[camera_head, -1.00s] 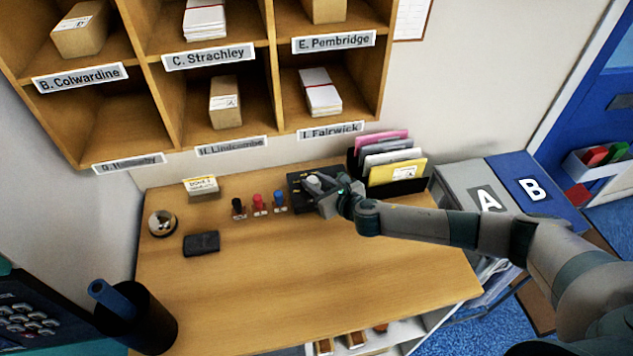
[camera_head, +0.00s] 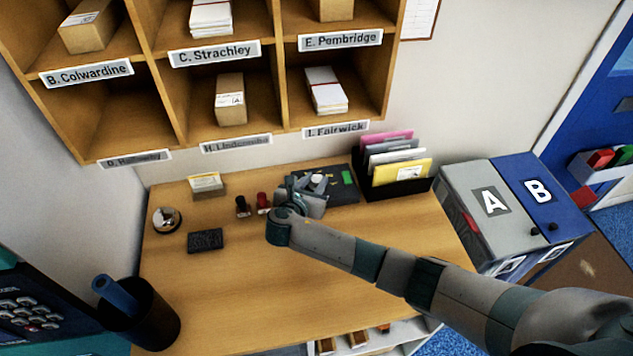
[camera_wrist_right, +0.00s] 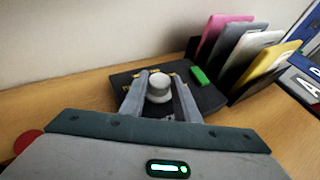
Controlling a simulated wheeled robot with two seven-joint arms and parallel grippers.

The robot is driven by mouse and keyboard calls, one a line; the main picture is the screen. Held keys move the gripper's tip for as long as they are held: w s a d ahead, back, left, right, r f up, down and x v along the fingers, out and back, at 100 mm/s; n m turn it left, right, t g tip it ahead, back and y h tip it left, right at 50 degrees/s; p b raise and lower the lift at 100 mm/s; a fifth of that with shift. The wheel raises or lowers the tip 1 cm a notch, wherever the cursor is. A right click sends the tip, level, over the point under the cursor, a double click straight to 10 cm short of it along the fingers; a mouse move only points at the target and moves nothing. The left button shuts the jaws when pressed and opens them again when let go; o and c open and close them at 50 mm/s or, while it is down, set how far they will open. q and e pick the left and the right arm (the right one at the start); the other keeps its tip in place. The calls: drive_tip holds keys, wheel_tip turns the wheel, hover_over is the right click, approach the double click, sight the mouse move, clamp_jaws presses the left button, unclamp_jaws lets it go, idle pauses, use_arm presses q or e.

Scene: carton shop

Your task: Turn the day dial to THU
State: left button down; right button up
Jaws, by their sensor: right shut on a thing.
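The day dial (camera_wrist_right: 159,86) is a pale grey round knob on a dark box (camera_wrist_right: 208,97) with small yellow marks and a green patch (camera_wrist_right: 200,76). In the head view the dark box (camera_head: 341,187) sits at the back of the desk. My right gripper (camera_wrist_right: 160,92) is shut on the dial, with one finger on each side of it. In the head view the right gripper (camera_head: 314,188) covers part of the box. The lettering around the dial is too small or hidden to read. My left gripper is not in view.
Stamps (camera_head: 263,203) stand just left of the box. A rack of coloured envelopes (camera_head: 402,176) stands close on its right. A bell (camera_head: 167,220), a dark pad (camera_head: 205,240) and a card holder (camera_head: 206,185) are further left.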

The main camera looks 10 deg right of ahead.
drive_tip(key=shift+w+a+f+m+g+h, duration=0.15)
drive_tip(key=shift+m+g+h, duration=0.15)
drive_tip(key=shift+m+h, duration=0.2)
drive_tip(key=shift+s+a+m+g+h, duration=0.15)
drive_tip(key=shift+m+g+h, duration=0.15)
drive_tip(key=shift+m+h, duration=0.15)
drive_tip(key=shift+w+a+f+m+g+h+b, duration=0.1)
drive_tip(key=shift+w+m+g+h+b, duration=0.15)
drive_tip(key=shift+m+g+h+b, duration=0.55)
drive_tip(key=m+g+h+b, duration=0.1)
drive_tip(key=b, duration=0.1)
drive_tip(key=m+g+b, duration=0.2)
drive_tip(key=shift+w+m+h, duration=0.2)
drive_tip(key=shift+m+h, duration=0.05)
drive_tip(key=shift+h, duration=0.1)
drive_tip(key=shift+w+r+m+g+h+b, duration=0.15)
drive_tip(key=shift+m+g+h+b, duration=0.35)
drive_tip(key=shift+m+g+b, duration=0.5)
drive_tip(key=o, duration=1)
drive_tip(key=shift+o, duration=0.2)
drive_tip(key=shift+r, duration=0.1)
